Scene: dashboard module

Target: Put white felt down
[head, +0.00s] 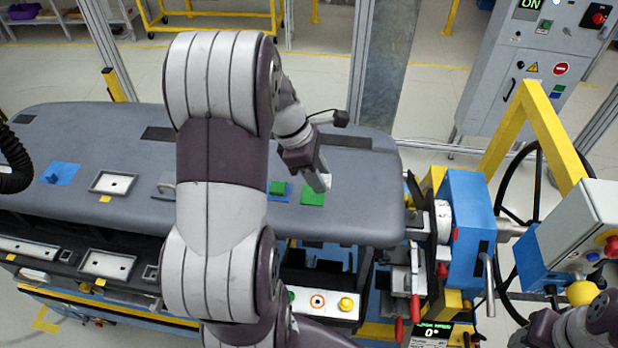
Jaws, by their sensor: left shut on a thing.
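My left gripper (318,178) hangs over the right part of the grey dashboard panel (350,215), pointing down and to the right. It is shut on a small pale piece, the white felt (324,183), mostly hidden by the jaws. The felt is just behind and right of a bright green pad (312,195) on the panel. I cannot tell whether it touches the panel. My right arm shows only at the lower right corner; its gripper is out of view.
A blue clamp unit with a yellow frame (467,230) stands at the panel's right end. My left arm covers the panel's middle. A button box (320,303) sits below.

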